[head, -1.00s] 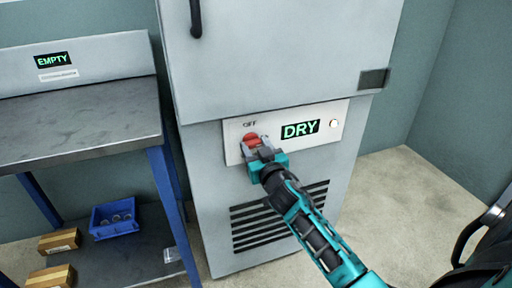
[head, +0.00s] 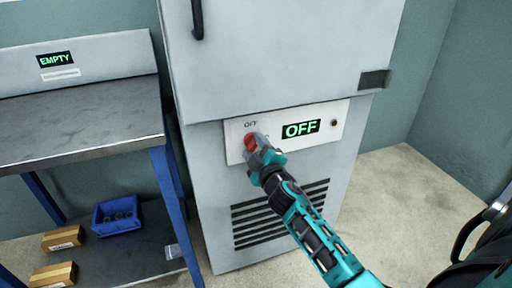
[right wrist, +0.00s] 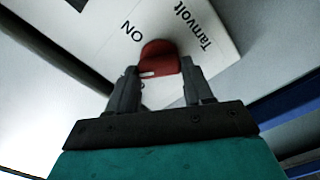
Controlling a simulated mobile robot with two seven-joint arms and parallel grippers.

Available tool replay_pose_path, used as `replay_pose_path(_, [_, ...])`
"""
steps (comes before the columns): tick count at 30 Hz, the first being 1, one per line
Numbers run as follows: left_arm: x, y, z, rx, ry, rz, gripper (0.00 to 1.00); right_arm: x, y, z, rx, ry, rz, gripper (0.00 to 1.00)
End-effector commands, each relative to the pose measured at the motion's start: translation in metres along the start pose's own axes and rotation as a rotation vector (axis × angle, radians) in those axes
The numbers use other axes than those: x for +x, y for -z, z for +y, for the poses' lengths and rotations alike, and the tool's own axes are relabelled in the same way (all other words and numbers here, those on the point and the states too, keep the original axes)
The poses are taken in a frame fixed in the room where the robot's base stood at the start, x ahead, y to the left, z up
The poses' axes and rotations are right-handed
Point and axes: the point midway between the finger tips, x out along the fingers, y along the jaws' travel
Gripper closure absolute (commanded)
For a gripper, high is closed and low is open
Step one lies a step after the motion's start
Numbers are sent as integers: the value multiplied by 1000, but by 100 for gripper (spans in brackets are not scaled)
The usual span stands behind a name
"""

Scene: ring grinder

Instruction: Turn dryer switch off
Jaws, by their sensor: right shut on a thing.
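The dryer (head: 275,65) is a tall grey cabinet with a white control panel (head: 341,112) on its front. The panel's display (head: 301,129) reads OFF in green, and the small lamp (head: 334,123) at its right is dark. In the right wrist view the red switch (right wrist: 160,58) sits between the two fingertips (right wrist: 160,75). My left gripper is not in view.
A grey workbench (head: 75,122) with blue legs stands left of the dryer, with a sign reading EMPTY (head: 56,59) behind it. Its lower shelf holds a blue bin (head: 117,216) and cardboard boxes (head: 63,238). Floor (head: 420,200) to the dryer's right is clear.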

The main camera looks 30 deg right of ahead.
Motion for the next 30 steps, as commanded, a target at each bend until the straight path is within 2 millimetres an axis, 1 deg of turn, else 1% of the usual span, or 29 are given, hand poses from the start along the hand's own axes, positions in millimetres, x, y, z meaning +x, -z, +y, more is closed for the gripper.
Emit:
replay_pose_path(6, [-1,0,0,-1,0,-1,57,0,-1,-2,-204,2,-1,79])
replay_pose_path(15, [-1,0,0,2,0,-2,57,0,-1,-3,-429,2,-1,79])
replay_pose_path(21, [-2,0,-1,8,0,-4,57,0,-1,-3,-523,2,-1,79])
replay_pose_path(30, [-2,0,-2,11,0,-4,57,0,-2,-3,-581,2,-2,79])
